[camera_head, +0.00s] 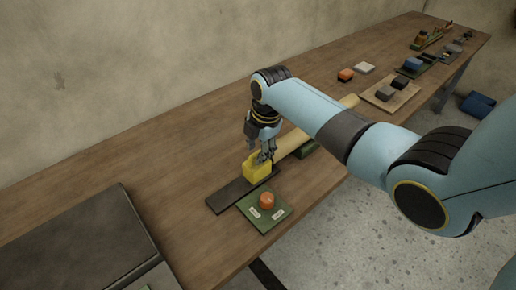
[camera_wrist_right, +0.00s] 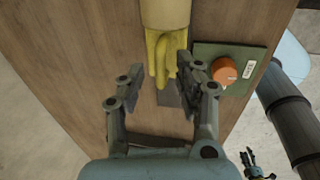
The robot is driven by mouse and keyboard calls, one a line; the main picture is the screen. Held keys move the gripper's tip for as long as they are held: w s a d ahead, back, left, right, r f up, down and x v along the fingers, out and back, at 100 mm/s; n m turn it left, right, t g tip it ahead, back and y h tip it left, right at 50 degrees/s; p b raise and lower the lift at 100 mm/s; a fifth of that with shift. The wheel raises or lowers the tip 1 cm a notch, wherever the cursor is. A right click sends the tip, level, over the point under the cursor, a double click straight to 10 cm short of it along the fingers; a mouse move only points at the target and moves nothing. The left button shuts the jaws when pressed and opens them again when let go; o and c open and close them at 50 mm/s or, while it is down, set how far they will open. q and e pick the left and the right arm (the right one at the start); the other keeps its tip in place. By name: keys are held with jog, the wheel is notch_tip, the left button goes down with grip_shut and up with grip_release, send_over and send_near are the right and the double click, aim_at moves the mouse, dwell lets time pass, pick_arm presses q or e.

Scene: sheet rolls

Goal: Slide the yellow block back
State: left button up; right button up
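The yellow block (camera_head: 257,170) sits on a dark flat strip (camera_head: 228,196) on the wooden table, in the middle of the head view. My right gripper (camera_head: 264,156) is low at the block and hides part of its top and far right side. In the right wrist view the yellow block (camera_wrist_right: 161,55) shows between and just beyond the fingertips of my right gripper (camera_wrist_right: 161,76). The fingers are spread, and I cannot tell whether they touch it. A small dark gripper (camera_wrist_right: 257,166), seemingly my left one, shows at the lower right edge there; its opening is unclear.
A green plate (camera_head: 245,206) with an orange knob (camera_head: 267,199) lies in front of the strip. A pale roll (camera_head: 291,141) lies behind the block, partly hidden by my arm. A large dark slab (camera_head: 75,245) covers the table's left. Small blocks and trays stand farther right.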

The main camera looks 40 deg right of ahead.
grip_shut()
dwell(0.5)
